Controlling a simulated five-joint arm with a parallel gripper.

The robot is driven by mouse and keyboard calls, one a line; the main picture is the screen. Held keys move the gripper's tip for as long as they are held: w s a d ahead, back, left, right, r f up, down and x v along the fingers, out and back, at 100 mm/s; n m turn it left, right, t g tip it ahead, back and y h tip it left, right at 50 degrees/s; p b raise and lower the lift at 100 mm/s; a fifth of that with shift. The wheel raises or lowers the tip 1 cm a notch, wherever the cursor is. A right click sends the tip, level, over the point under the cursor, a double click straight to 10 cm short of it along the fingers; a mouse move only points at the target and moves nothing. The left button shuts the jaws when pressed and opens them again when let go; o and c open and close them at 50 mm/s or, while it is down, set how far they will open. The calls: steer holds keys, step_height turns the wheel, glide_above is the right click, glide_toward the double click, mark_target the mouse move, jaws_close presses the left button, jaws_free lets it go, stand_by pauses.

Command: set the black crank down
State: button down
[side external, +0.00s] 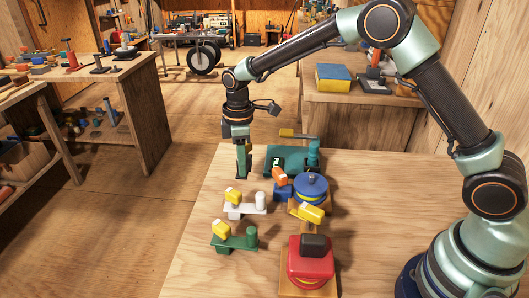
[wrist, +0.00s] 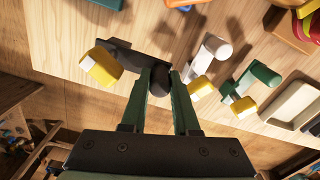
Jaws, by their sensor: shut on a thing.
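The black crank (wrist: 132,57) shows in the wrist view as a dark bar with a yellow block (wrist: 101,67) at its left end. The dark knob at its right end sits between the two green fingers of my gripper (wrist: 158,84), which is shut on it. In the side external view my gripper (side external: 243,174) points down near the table's far left edge. The crank is hard to make out there, and I cannot tell whether it touches the table.
A white crank (side external: 246,210) and a green crank (side external: 238,243), each with a yellow block, lie nearer the camera. A dark green box (side external: 283,163), a blue reel (side external: 312,190) and a red reel (side external: 311,266) stand to the right. The table's front left is clear.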

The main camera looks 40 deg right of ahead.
steer(key=shift+f, duration=2.1)
steer(key=shift+f, duration=0.2)
steer(key=c, duration=0.7)
jaws_free()
steer(key=shift+o, duration=0.2)
